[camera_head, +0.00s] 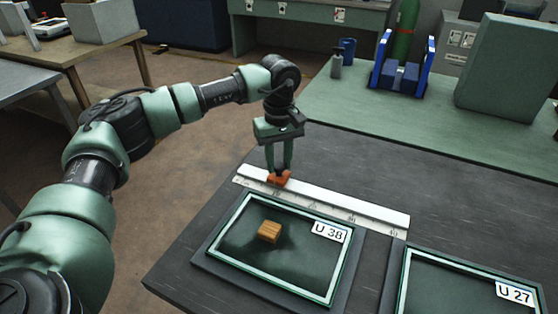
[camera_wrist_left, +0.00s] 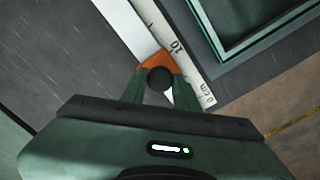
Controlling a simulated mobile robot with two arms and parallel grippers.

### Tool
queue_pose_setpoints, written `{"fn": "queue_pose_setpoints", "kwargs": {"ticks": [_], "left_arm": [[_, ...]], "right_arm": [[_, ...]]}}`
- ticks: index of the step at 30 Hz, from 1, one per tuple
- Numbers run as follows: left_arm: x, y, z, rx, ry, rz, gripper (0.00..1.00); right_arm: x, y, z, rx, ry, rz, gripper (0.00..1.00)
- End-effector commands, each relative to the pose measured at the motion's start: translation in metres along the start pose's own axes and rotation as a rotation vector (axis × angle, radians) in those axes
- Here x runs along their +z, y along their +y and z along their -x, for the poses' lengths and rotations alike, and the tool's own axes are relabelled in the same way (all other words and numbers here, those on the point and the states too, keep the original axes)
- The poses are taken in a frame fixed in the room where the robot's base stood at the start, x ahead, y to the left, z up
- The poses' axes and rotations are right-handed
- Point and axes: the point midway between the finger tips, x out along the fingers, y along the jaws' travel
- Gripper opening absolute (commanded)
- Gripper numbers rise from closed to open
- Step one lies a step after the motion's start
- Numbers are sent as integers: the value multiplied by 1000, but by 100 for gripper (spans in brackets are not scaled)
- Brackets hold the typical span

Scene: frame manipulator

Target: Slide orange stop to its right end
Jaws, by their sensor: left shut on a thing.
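The orange stop (camera_head: 279,178) sits on the white ruler rail (camera_head: 340,208), near the rail's left end in the head view. My left gripper (camera_head: 279,170) comes down over the stop and is shut on it. In the left wrist view the orange stop (camera_wrist_left: 160,62) shows between the fingers of my left gripper (camera_wrist_left: 158,85), with a dark round knob at its middle. It stands on the rail (camera_wrist_left: 140,35) close to the 10 mark, not far from the 0 cm end. My right gripper is not in view.
A framed tray marked U 38 (camera_head: 217,252) lies in front of the rail with a wooden block (camera_head: 269,232) in it. Another tray, U 27 (camera_head: 404,272), lies to the right. The rail to the right of the stop is clear.

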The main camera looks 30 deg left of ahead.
Motion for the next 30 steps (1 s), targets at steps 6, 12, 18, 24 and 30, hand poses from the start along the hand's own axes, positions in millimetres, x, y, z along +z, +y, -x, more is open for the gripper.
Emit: {"fn": "queue_pose_setpoints", "kwargs": {"ticks": [6, 12, 18, 24, 30], "left_arm": [[0, 0, 1, 2, 1, 1, 0], [11, 11, 1, 2, 0, -2, 0], [43, 44, 0, 3, -1, -9, 0], [92, 92, 0, 4, -1, -10, 0], [141, 140, 0, 4, 0, -8, 0]], "right_arm": [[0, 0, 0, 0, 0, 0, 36], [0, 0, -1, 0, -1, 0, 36], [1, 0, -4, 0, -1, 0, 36], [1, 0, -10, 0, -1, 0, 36], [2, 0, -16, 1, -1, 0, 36]]}}
